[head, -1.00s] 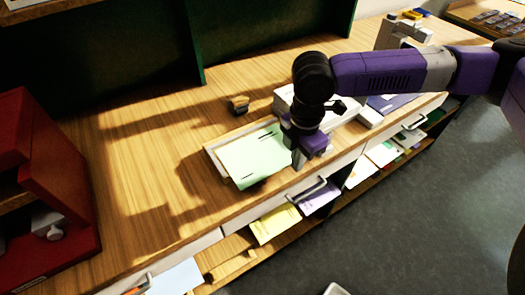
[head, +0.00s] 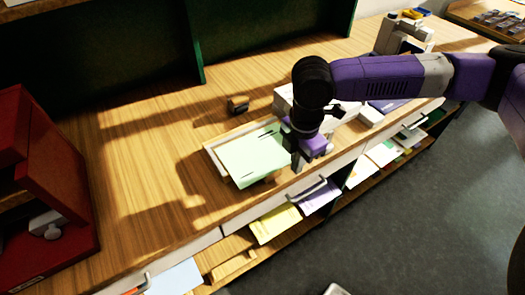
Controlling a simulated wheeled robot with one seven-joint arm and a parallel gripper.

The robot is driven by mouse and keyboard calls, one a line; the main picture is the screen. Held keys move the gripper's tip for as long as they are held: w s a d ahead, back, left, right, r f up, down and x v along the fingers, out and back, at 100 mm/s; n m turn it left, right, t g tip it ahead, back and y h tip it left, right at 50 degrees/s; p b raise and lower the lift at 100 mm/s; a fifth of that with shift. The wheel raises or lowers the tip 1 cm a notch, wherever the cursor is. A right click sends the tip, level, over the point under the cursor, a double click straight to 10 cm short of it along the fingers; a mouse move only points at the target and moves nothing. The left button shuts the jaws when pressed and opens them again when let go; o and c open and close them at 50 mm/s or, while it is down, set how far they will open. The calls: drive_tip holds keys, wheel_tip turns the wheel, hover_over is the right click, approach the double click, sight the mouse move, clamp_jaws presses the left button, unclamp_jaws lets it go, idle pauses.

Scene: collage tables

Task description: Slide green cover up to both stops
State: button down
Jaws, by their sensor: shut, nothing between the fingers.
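The pale green cover (head: 252,158) lies flat on a light tray (head: 214,153) on the wooden table, near its front edge. Dark slot-like marks show near the cover's upper edge. My gripper (head: 297,165) points down at the cover's right edge, with its fingers shut and nothing between them. I cannot tell whether the fingertips touch the cover. The two stops cannot be made out clearly, and my wrist hides the tray's upper right part.
A small dark block (head: 238,104) sits behind the tray. White boxes (head: 370,114) stand to the right. A red cabinet (head: 40,180) is at the left. The wooden table (head: 130,150) is clear between cabinet and tray. Drawer handles (head: 315,190) stick out in front.

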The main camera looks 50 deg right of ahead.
drive_tip(key=shift+w+d, duration=0.1)
drive_tip(key=shift+w, duration=0.35)
drive_tip(key=shift+w+d, duration=0.1)
drive_tip(key=shift+w, duration=0.2)
drive_tip(key=shift+w, duration=0.2)
idle(0.3)
drive_tip(key=shift+s+r+p, duration=0.15)
drive_tip(key=shift+s+p, duration=0.45)
wheel_tip(320, 180, up, 7)
drive_tip(key=p, duration=0.6)
